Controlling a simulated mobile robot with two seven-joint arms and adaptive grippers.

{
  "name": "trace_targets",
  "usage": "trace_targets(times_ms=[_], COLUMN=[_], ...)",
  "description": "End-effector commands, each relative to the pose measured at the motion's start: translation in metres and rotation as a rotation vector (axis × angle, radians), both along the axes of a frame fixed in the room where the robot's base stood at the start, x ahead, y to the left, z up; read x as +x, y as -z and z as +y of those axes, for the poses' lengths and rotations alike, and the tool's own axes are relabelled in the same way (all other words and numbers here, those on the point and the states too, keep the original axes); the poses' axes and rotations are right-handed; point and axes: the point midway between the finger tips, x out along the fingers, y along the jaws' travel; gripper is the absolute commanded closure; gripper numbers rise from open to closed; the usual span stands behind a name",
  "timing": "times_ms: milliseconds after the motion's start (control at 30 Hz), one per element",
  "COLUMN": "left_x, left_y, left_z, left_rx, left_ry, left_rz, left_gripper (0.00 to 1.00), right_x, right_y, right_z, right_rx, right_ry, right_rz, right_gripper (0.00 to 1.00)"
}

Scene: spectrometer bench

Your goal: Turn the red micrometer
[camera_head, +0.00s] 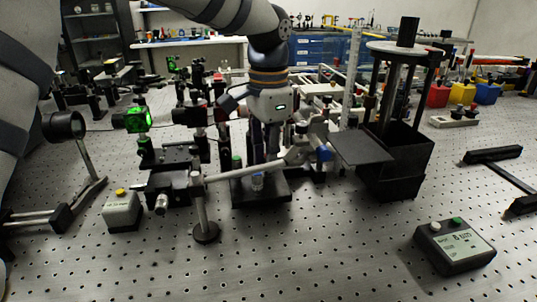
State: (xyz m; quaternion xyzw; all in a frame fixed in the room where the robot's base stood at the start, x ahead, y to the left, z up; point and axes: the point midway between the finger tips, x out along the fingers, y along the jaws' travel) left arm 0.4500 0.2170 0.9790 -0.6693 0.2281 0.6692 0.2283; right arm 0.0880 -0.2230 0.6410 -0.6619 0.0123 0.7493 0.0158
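One of my arms comes in from the upper left, and its gripper (266,155) points down over the dark optical mounts in the middle of the bench. Its dark fingers blend into the mount behind them, so I cannot tell whether they are open or shut, or touching anything. Near it are a micrometer-like part with a blue end (325,153) and a silver knob (161,204) on a black stage. I cannot clearly make out a red micrometer; it may be hidden by the gripper or too small to tell. My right gripper is not in view.
A black tower with a flat plate (363,148) stands right of the gripper. A post on a round base (205,233) stands in front. A green-lit part (134,120) is at left. A control box (455,246) is at front right. The front middle of the perforated bench is clear.

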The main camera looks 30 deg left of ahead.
Motion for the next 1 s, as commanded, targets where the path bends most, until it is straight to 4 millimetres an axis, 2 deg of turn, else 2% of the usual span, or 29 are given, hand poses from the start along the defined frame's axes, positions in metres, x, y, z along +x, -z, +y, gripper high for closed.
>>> trace_targets(times_ms=[67,100,167,200,433,533,667,800,900,1000], left_x=[0.0,0.0,0.0,0.0,0.0,0.001,0.001,0.001,0.001,0.001], left_y=[-0.001,-0.001,0.0,0.0,0.0,-0.007,-0.037,-0.076,-0.098,-0.113], left_z=[0.001,0.001,0.001,0.001,0.0,0.0,0.0,0.0,0.0,0.0], left_rx=[0.001,0.002,0.001,0.001,0.001,0.0,0.002,0.001,0.001,0.002], left_ry=[0.0,0.0,0.0,0.0,0.001,0.0,-0.001,-0.001,0.0,0.0], left_rz=[-0.002,-0.003,-0.002,-0.002,-0.001,-0.003,-0.008,-0.007,-0.006,-0.004], left_gripper=[1.0,0.81,0.67,0.65,0.65,0.65,0.65,0.65,0.65,0.65], right_x=[0.0,0.0,0.0,0.0,0.0,0.0,0.0,0.0,0.0,0.0], right_y=[0.0,0.0,0.0,0.0,0.0,0.0,0.0,0.0,0.0,0.0], right_z=[0.0,0.0,0.0,0.0,0.0,0.0,0.0,0.0,0.0,0.0], right_rx=[0.0,0.0,0.0,0.0,0.0,0.0,0.0,0.0,0.0,0.0], right_ry=[0.0,0.0,0.0,0.0,0.0,0.0,0.0,0.0,0.0,0.0], right_rz=[0.0,0.0,0.0,0.0,0.0,0.0,0.0,0.0,0.0,0.0], right_gripper=[0.6,0.6,0.6,0.6,0.6,0.6,0.6,0.6,0.6,0.6])
